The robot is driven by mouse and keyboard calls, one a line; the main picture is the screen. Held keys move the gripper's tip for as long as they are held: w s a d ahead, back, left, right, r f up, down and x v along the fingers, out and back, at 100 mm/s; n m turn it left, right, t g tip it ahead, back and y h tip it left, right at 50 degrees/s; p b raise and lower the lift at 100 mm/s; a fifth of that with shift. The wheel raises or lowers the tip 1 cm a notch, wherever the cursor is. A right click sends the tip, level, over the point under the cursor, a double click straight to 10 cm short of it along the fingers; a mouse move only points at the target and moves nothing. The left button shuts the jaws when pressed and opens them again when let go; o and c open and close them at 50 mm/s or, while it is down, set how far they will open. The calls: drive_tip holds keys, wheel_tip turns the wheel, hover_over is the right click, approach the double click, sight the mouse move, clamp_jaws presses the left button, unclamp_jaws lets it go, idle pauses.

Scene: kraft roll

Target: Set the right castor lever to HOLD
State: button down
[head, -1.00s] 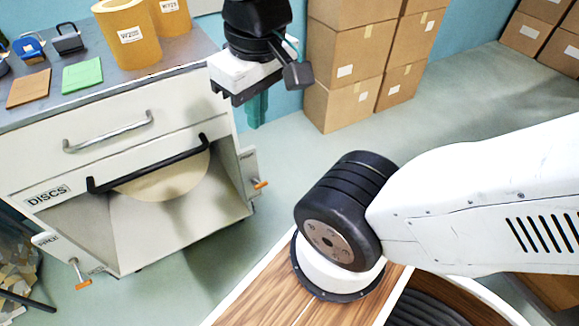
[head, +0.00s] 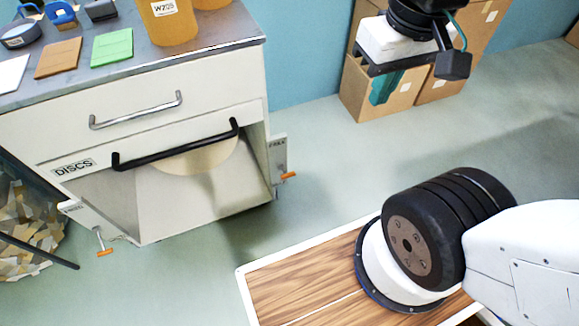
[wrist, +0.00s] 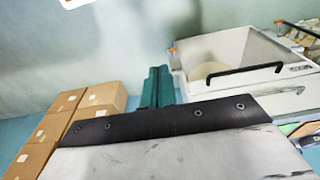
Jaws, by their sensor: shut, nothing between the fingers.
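The right castor lever (head: 289,176) has an orange tip and sits low at the right front corner of the white cabinet (head: 200,206), below a pale label plate (head: 279,150). Its tip points outward to the right; the plate's lettering is too small to read surely. In the wrist view, which looks inverted, an orange tip (wrist: 172,50) shows beside the cabinet. My gripper (head: 384,88), with teal fingers, is shut and empty in the air, right of and well apart from the lever. Its fingers also show in the wrist view (wrist: 157,87).
A left castor lever (head: 104,252) with an orange tip is at the cabinet's other front corner. A black bar handle (head: 175,146) crosses the DISCS opening. Cardboard boxes (head: 372,92) stand behind my gripper. The floor (head: 325,165) right of the cabinet is clear.

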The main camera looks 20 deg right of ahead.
drive_tip(key=w+a+f+y, duration=0.1)
drive_tip(key=w+a+f, duration=0.15)
drive_tip(key=w, duration=0.45)
drive_tip(key=w+a+f, duration=0.1)
drive_tip(key=w+f, duration=0.3)
drive_tip(key=w, duration=0.3)
drive_tip(key=w+a+f, duration=0.2)
drive_tip(key=w+f, duration=1.1)
drive_tip(key=f, duration=0.3)
drive_tip(key=w+d+f, duration=0.1)
drive_tip(key=f, duration=1)
drive_tip(key=w+d+f+h, duration=0.1)
drive_tip(key=w+f, duration=0.1)
drive_tip(key=f, duration=0.9)
drive_tip(key=shift+f+t, duration=0.3)
drive_tip(key=shift+f, duration=0.1)
